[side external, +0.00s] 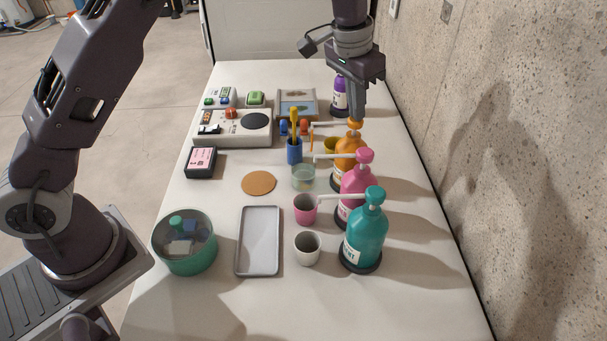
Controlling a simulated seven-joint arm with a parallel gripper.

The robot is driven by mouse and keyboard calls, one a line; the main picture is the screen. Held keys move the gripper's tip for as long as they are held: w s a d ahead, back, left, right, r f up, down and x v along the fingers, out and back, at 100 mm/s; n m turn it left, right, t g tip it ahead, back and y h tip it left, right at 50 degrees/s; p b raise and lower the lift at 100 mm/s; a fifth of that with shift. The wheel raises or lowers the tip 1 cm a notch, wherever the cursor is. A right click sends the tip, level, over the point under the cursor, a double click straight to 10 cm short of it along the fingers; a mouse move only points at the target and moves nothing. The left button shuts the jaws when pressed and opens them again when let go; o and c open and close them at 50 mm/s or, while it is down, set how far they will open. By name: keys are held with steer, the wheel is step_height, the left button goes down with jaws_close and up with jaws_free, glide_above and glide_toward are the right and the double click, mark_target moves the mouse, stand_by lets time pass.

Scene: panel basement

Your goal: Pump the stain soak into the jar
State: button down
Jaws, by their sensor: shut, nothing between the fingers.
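An orange pump bottle (346,172) stands in the row along the right side; its label is too small to read. My gripper (356,119) is shut and empty, pointing down, with its fingertips at the orange pump head (355,125), seemingly touching it. The pump's pale spout (330,125) points left. A thin orange streak (311,138), which looks like liquid, drops from the spout tip towards the clear glass jar (303,178). The jar stands upright; how much it holds I cannot tell.
Pink (357,196), teal (366,241) and purple (340,96) pump bottles share the row. A pink cup (305,210), a white cup (307,249) and a blue pen holder (294,151) stand near the jar. A grey tray (258,268) lies in front; the wall is at right.

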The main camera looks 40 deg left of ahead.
steer(key=shift+f, duration=0.55)
steer(key=shift+w+v, duration=0.15)
steer(key=shift+v, duration=0.55)
steer(key=shift+w+v, duration=0.15)
steer(key=shift+v, duration=0.5)
steer(key=shift+s+x, duration=0.25)
steer(key=shift+x, duration=1.05)
steer(key=shift+r, duration=0.1)
steer(key=shift+w+v, duration=0.25)
steer(key=shift+v, duration=0.95)
